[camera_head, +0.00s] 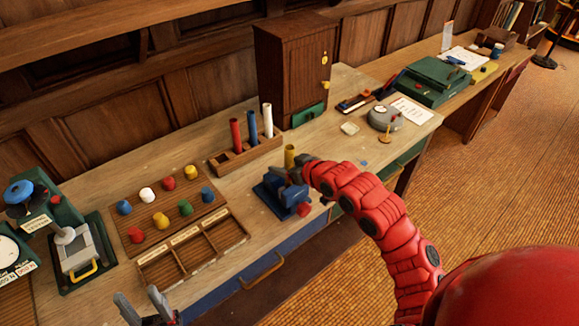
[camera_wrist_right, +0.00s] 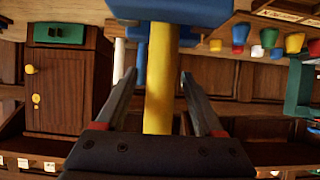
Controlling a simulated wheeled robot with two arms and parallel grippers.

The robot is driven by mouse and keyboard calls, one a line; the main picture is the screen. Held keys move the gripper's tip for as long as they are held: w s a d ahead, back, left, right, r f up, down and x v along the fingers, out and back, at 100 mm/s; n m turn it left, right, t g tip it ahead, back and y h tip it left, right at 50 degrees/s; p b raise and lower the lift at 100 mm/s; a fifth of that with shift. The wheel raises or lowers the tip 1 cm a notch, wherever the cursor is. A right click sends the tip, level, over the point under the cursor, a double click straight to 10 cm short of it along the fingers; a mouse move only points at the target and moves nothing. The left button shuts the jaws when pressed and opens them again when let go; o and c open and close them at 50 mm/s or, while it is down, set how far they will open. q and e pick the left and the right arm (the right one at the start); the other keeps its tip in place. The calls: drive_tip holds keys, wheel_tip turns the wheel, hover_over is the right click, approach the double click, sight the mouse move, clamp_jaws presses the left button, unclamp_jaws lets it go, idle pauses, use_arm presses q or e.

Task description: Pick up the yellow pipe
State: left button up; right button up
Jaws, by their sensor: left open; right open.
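The yellow pipe (camera_head: 289,155) stands upright at the blue vise (camera_head: 272,197) near the front edge of the bench. In the right wrist view the pipe (camera_wrist_right: 161,75) runs between the two fingers of my right gripper (camera_wrist_right: 158,88), with the blue vise body (camera_wrist_right: 170,10) at the top of the picture. The fingers are open, with a gap showing on each side of the pipe. In the head view my right gripper (camera_head: 297,174) is beside the pipe, partly hidden by my red arm. My left gripper (camera_head: 143,306) is open and empty at the lower left, in front of the bench.
A wooden rack (camera_head: 246,153) with red, blue and white pipes stands behind the vise. A peg board (camera_head: 168,213) with several coloured knobs and a divided tray (camera_head: 193,249) lie to the left. A brown cabinet (camera_head: 291,67) stands at the back.

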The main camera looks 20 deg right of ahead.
drive_tip(key=shift+w+a+f, duration=0.1)
drive_tip(key=shift+w+f, duration=0.15)
drive_tip(key=shift+w, duration=0.15)
clamp_jaws()
